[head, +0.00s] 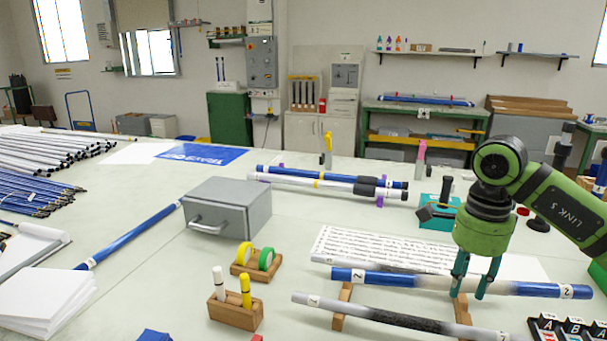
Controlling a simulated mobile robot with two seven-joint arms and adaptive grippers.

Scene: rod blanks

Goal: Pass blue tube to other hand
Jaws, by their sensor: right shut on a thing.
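A blue tube (360,277) with a greyish middle stretch and white end labels lies level across the front right of the head view. My right gripper (473,288) reaches down from above and is shut on this tube right of its middle. The tube is over or on a wooden rack (341,304); I cannot tell whether it touches it. My left gripper is not in view.
A grey metal box (232,207), a pen block (236,314), a tape holder (256,263) and another blue tube (128,238) are to the left.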

